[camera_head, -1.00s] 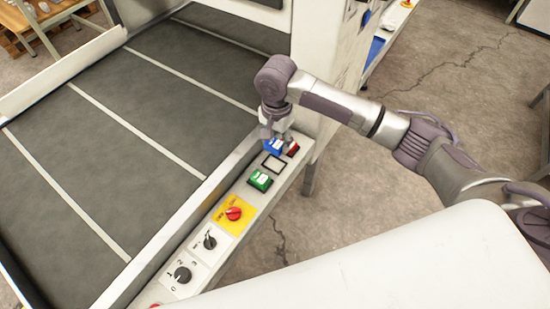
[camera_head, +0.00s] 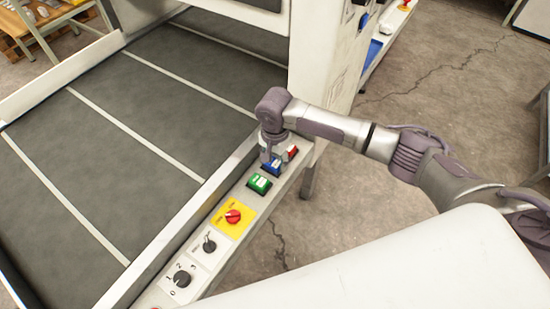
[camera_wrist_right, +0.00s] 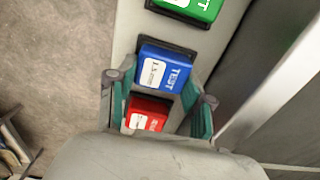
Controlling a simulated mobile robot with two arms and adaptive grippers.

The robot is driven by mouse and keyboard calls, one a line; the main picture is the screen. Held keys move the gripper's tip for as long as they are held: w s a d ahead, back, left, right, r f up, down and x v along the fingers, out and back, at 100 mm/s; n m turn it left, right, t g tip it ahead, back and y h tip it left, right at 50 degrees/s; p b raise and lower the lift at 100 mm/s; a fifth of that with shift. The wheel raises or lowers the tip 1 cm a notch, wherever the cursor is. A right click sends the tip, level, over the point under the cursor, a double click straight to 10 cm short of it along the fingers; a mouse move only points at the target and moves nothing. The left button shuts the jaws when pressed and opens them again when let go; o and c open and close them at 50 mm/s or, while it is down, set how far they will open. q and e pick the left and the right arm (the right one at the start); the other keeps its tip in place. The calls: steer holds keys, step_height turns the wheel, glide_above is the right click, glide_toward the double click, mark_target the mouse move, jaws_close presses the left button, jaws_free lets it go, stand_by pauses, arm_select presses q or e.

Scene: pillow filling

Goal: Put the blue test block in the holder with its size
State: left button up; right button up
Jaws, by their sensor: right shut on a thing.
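The blue test block (camera_head: 271,168) is at the middle holder on the control strip, between the green and red blocks. In the right wrist view the blue block (camera_wrist_right: 164,72) shows a white label and the word TEST, with part of the dark holder frame (camera_wrist_right: 168,45) beyond it. My right gripper (camera_head: 268,156) is over the block from above, shut on it, with one green finger at each side in the wrist view. How deep the block sits in the holder is not clear. My left gripper is out of view.
The green block (camera_head: 258,183) and the red block (camera_head: 291,151) sit in holders on either side. A yellow plate with a red knob (camera_head: 233,216) and black knobs (camera_head: 209,244) lie along the strip. The conveyor belt (camera_head: 120,120) beside it is clear.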

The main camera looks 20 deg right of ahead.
mark_target(275, 161)
steer(key=shift+s+f, duration=0.25)
steer(key=shift+f, duration=0.1)
steer(key=o, duration=0.9)
steer(key=shift+o, duration=1.3)
steer(key=shift+w+f, duration=0.1)
steer(key=shift+f, duration=0.15)
steer(key=shift+r, duration=0.15)
step_height(275, 161, up, 13)
steer(key=shift+w, duration=0.1)
